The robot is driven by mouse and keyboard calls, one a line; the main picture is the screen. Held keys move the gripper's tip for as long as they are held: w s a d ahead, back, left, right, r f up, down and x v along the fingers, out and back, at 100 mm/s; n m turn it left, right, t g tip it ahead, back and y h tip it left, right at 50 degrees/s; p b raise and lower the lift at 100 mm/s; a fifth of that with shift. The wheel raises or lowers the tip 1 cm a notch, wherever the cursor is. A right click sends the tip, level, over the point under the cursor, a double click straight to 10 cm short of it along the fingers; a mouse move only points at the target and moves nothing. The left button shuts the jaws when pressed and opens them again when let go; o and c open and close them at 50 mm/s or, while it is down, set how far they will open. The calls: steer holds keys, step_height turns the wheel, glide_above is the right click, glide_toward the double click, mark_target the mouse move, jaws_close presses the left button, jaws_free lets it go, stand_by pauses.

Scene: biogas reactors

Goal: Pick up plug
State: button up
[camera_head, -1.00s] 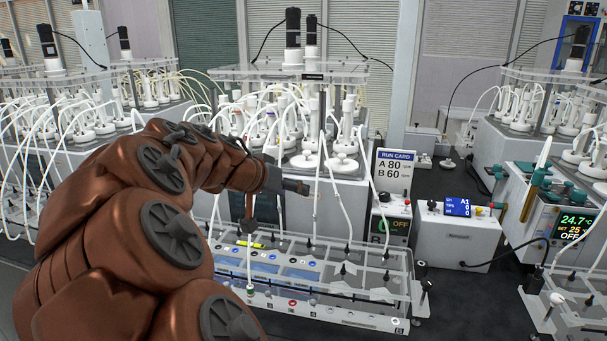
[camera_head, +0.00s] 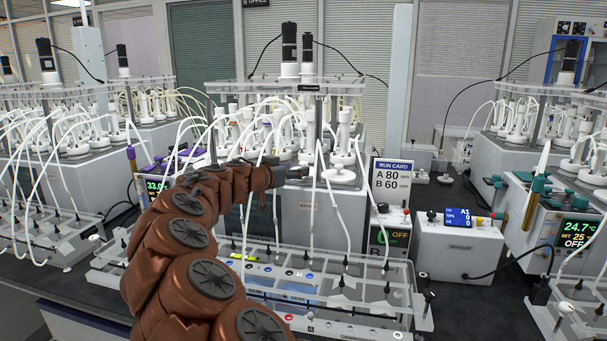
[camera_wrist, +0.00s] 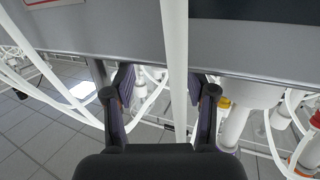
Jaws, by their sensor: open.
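My gripper (camera_head: 294,172) is at the end of my bent brown arm, in front of the middle reactor unit. In the wrist view my gripper (camera_wrist: 163,88) is open, with its two dark fingers spread wide. A white tube (camera_wrist: 175,50) runs down the picture across the gap between them; I cannot tell whether it lies within the grasp. No plug can be singled out for certain. Small black fittings (camera_head: 345,261) stand at the lower ends of white tubes on the clear rack (camera_head: 380,300). My arm hides part of the rack's left side.
The middle reactor unit (camera_head: 345,205) carries many white tubes and bottles. A run card (camera_head: 391,182) stands right of it, beside a white box with a blue display (camera_head: 458,217). Dark bench top shows between this box and the right-hand unit (camera_head: 570,225).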

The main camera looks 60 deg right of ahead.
mark_target(301, 166)
steer(key=d+p, duration=0.1)
steer(key=d, duration=0.2)
steer(key=shift+d+r, duration=0.1)
steer(key=shift+d, duration=0.05)
steer(key=shift+d+f+p, duration=0.25)
steer(key=shift+d+p, duration=0.15)
steer(key=shift+d, duration=0.4)
steer(key=shift+c, duration=0.4)
jaws_close()
